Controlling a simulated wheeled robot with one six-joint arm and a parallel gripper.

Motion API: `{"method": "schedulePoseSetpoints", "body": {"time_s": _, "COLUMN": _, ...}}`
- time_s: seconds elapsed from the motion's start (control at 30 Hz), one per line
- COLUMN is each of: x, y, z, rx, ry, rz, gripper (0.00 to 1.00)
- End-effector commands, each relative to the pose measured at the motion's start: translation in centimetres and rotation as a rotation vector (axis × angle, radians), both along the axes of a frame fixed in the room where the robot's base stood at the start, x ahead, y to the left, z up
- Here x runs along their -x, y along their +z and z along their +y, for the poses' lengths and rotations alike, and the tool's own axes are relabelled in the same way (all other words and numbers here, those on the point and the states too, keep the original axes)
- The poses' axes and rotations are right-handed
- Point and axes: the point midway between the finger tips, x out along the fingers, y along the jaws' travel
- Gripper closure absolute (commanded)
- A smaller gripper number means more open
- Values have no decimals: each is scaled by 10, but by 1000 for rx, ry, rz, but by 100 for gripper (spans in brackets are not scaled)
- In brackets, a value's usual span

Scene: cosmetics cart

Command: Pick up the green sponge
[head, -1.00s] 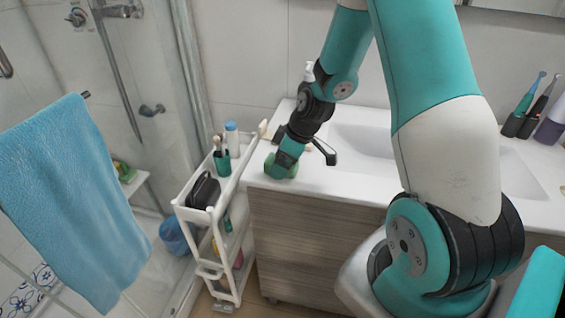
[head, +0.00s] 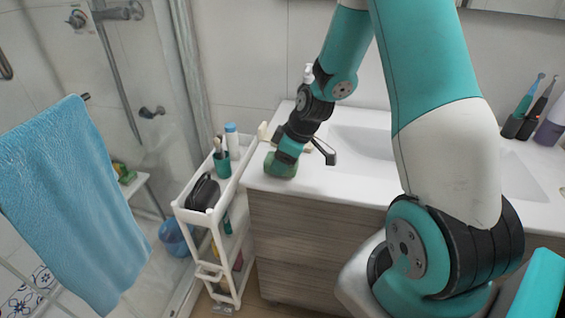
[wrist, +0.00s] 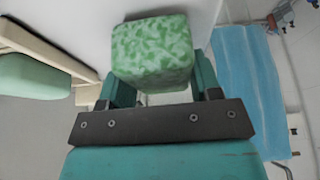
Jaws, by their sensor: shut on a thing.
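The green sponge (wrist: 153,52) is a mottled light and dark green block in the wrist view. My gripper (wrist: 155,88) is shut on it, with one teal finger on each side, and the sponge sticks out past the fingers. In the head view the sponge (head: 281,164) shows at the end of my arm, at the left front corner of the white washbasin counter (head: 320,182). My gripper (head: 287,154) comes down from above. I cannot tell whether the sponge touches the counter.
A white cart (head: 184,214) with a teal cup (head: 222,162) and a black case (head: 203,192) stands left of the counter. A black tap (head: 325,153) is close to my wrist. A blue towel (head: 65,190) hangs at the left. A pale green object (wrist: 35,76) shows in the wrist view.

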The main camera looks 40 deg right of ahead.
Motion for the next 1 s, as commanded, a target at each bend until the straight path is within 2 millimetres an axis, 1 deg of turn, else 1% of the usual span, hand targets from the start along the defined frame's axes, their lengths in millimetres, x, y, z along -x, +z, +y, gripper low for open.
{"method": "schedulePoseSetpoints", "body": {"time_s": 0.17, "x": -1, "y": 34, "z": 0, "rx": 3, "ry": 0, "rz": -7, "gripper": 65}}
{"method": "schedulePoseSetpoints", "body": {"time_s": 0.4, "x": 0, "y": 109, "z": -1, "rx": 4, "ry": -1, "rz": -8, "gripper": 65}}
{"method": "schedulePoseSetpoints", "body": {"time_s": 0.5, "x": 0, "y": 136, "z": -1, "rx": 4, "ry": 0, "rz": -7, "gripper": 65}}
{"method": "schedulePoseSetpoints", "body": {"time_s": 0.6, "x": 0, "y": 158, "z": -1, "rx": 2, "ry": 0, "rz": -4, "gripper": 65}}
{"method": "schedulePoseSetpoints", "body": {"time_s": 0.7, "x": 0, "y": 174, "z": -1, "rx": 2, "ry": -1, "rz": -2, "gripper": 65}}
{"method": "schedulePoseSetpoints", "body": {"time_s": 0.8, "x": 0, "y": 185, "z": 0, "rx": 0, "ry": 0, "rz": -1, "gripper": 65}}
{"method": "schedulePoseSetpoints", "body": {"time_s": 1.0, "x": 1, "y": 191, "z": 0, "rx": 0, "ry": -1, "rz": 2, "gripper": 65}}
